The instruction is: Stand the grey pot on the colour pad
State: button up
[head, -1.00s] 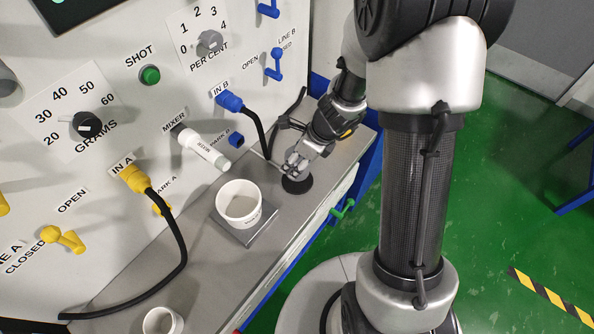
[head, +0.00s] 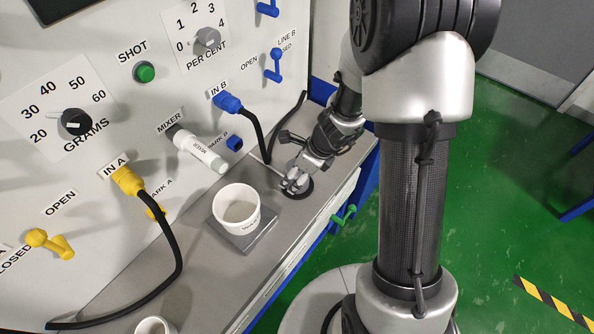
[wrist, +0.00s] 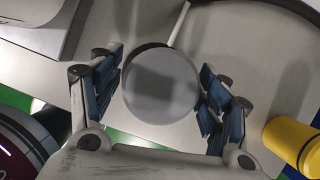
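My gripper (head: 297,180) is low over a dark round disc (head: 302,192) on the bench ledge. In the wrist view, its fingers are spread with a gap on both sides, and a round grey face (wrist: 161,85) shows between them, seemingly that disc, with a shadow across it. I see nothing clamped. The disc may be the colour pad; no label on it is readable. A pale, open pot (head: 237,208) with small lettering stands upright on a square metal plate (head: 247,238). Another pale pot (head: 155,326) is cut off at the bottom. I cannot tell which pot is the grey one.
The panel carries a white mixer tube (head: 200,152), a black cable from blue IN B (head: 228,102) and another from yellow IN A (head: 127,181). A green handle (head: 345,213) sits at the ledge's front. A yellow cylinder (wrist: 292,142) is right in the wrist view.

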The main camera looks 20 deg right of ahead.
dwell(0.3)
jog(key=p+v, duration=0.7)
jog(key=v, duration=0.5)
jog(key=s+a+r+n, duration=0.3)
jog(key=r+n, duration=0.4)
jog(key=s+a+r+n, duration=0.3)
jog(key=r+n, duration=0.3)
jog(key=r, duration=0.2)
jog(key=s+d+r+n+h, duration=0.1)
jog(key=s+r+n, duration=0.1)
jog(key=s+n, duration=0.2)
jog(key=s+d+r+n+t+h, duration=0.1)
jog(key=s+r+n, duration=0.1)
jog(key=s+n, duration=0.2)
jog(key=s+d+r+n+h, duration=0.1)
jog(key=s+r+n, duration=0.2)
jog(key=s+n, duration=0.1)
jog(key=shift+s+r+n+t, duration=0.1)
jog(key=shift+s+n+t, duration=0.2)
jog(key=shift+n, duration=0.5)
